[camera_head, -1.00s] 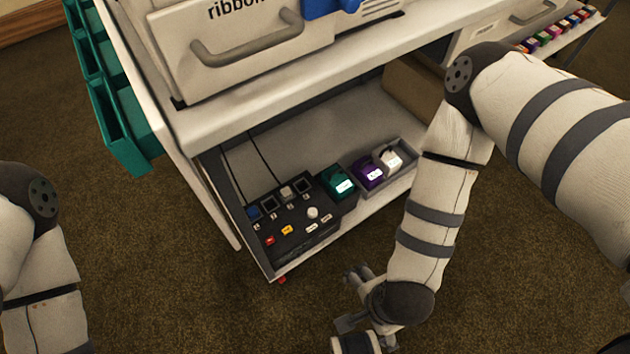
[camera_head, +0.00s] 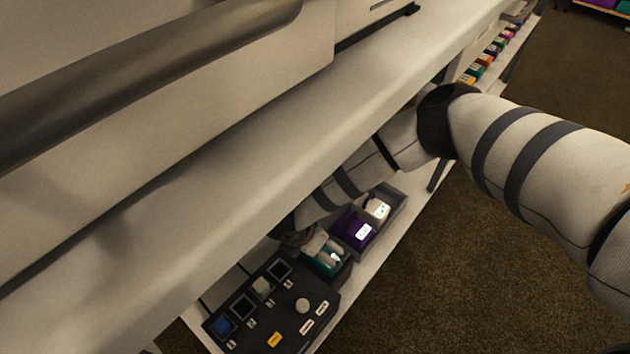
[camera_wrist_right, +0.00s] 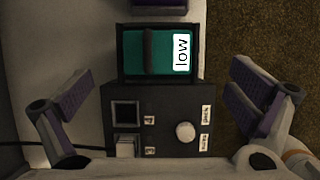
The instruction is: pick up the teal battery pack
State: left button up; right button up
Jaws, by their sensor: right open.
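The teal battery pack (camera_head: 328,262) sits in a dark tray slot on the low shelf, between the black control panel and the purple pack. In the right wrist view the teal pack (camera_wrist_right: 158,52) shows from above, with a dark strap and a white "low" label. My right gripper (camera_head: 318,247) is down at the shelf over the teal pack and partly covers it. In the wrist view its fingers (camera_wrist_right: 160,105) are spread wide, one each side, with nothing between the pads. The teal pack lies ahead of the fingertips. My left gripper is not in view.
The black control panel (camera_head: 272,308) with knob and buttons lies beside the teal pack. A purple pack (camera_head: 354,229) and a white pack (camera_head: 377,208) sit in a grey tray (camera_head: 393,203). The counter edge (camera_head: 250,170) overhangs the shelf close to my right arm.

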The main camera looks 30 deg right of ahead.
jog(key=b+x, duration=0.1)
jog(key=x, duration=0.2)
jog(key=shift+s+f, duration=0.2)
jog(key=b+x, duration=0.1)
jog(key=x, duration=0.1)
jog(key=a+b+x, duration=0.1)
jog(key=x, duration=0.2)
jog(key=shift+f+b, duration=0.25)
jog(key=shift+b, duration=0.1)
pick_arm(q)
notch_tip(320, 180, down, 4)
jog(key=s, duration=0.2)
pick_arm(e)
jog(key=shift+w+d+f, duration=0.15)
jog(key=shift+c, duration=0.6)
jog(key=shift+w, duration=0.1)
jog(key=c, duration=1.7)
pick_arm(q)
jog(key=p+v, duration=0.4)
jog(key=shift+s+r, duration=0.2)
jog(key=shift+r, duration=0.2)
pick_arm(e)
notch_tip(320, 180, up, 10)
jog(key=shift+w+r, duration=0.1)
jog(key=shift+r, duration=0.05)
